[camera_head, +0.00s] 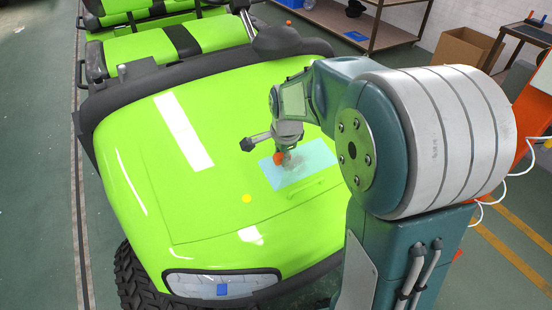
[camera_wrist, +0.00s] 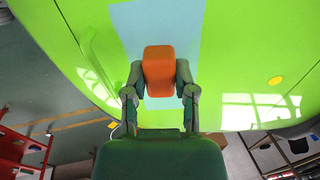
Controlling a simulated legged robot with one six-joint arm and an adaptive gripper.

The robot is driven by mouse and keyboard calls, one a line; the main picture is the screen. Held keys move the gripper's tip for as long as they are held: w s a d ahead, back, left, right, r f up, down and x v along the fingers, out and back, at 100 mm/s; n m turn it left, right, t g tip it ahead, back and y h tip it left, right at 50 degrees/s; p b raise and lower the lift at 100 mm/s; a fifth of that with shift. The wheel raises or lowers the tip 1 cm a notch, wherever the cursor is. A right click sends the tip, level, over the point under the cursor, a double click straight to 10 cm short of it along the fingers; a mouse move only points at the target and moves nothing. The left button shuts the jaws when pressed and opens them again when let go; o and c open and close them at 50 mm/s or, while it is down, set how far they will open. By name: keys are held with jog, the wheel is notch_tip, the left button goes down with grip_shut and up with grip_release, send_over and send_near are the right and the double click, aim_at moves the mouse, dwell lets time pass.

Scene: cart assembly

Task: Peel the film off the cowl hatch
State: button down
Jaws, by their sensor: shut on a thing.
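The bright green cowl (camera_head: 150,200) of the cart fills the middle of the head view. A pale blue film (camera_head: 315,162) lies on it as a rectangle, and it also shows in the wrist view (camera_wrist: 190,28) behind my fingers. My gripper (camera_head: 285,157) is over the film. In the wrist view its two fingers (camera_wrist: 158,78) are shut on an orange block (camera_wrist: 158,70). The block hides part of the film. I cannot tell whether the block touches the film or whether any film edge is lifted.
A green raised bar (camera_wrist: 98,62) stands beside the film. A yellow dot (camera_head: 247,198) marks the cowl, and a blue patch (camera_head: 222,289) is on the headlight. The cart's seats (camera_head: 150,45) are behind. A shelf (camera_head: 345,25) and cardboard box (camera_head: 462,48) stand at the back right.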

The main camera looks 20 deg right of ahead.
jog(key=shift+w+d+r, duration=0.1)
jog(key=shift+d+r, duration=0.3)
jog(key=shift+d, duration=0.4)
jog(key=shift+w+d+r, duration=0.1)
jog(key=shift+d+r, duration=0.25)
jog(key=shift+d, duration=0.4)
jog(key=d+r, duration=0.3)
jog(key=d, duration=0.3)
jog(key=shift+w+d, duration=0.25)
jog(key=d+r, duration=0.3)
jog(key=d, duration=0.3)
jog(key=shift+w+d, duration=0.25)
jog(key=shift+w, duration=0.05)
dwell(0.6)
jog(key=d+r, duration=0.3)
jog(key=d, duration=0.3)
jog(key=shift+w+d, duration=0.25)
jog(key=shift+w, duration=0.05)
dwell(0.6)
jog(key=d+r, duration=0.3)
jog(key=d, duration=0.3)
jog(key=shift+w+d, duration=0.25)
jog(key=shift+w, duration=0.05)
dwell(0.7)
